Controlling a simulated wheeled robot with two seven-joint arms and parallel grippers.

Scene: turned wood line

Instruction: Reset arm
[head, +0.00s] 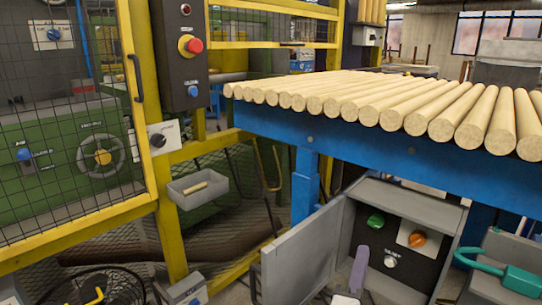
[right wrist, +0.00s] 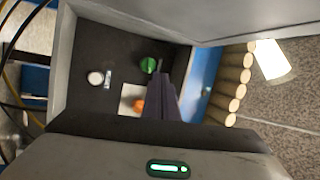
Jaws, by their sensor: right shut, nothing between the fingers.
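My right gripper (head: 360,250) stands upright at the bottom of the head view, in front of an open grey control box (head: 440,198). Its purple fingers are shut together with nothing between them. The fingers also show in the right wrist view (right wrist: 163,82), overlapping the box's dark panel. The panel carries a green knob (head: 376,220), an orange knob (head: 417,239) on a light plate and a white knob (head: 390,261). In the right wrist view the fingers partly cover the orange knob (right wrist: 138,106). Whether they touch anything is unclear. My left gripper is not seen.
The box's grey door (head: 305,258) stands open to the left. A blue table frame (head: 400,146) above carries a row of wooden rods (head: 370,105). A yellow guard frame (head: 170,235) and grey bin (head: 198,187) are at left. A teal handle (head: 490,268) is at lower right.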

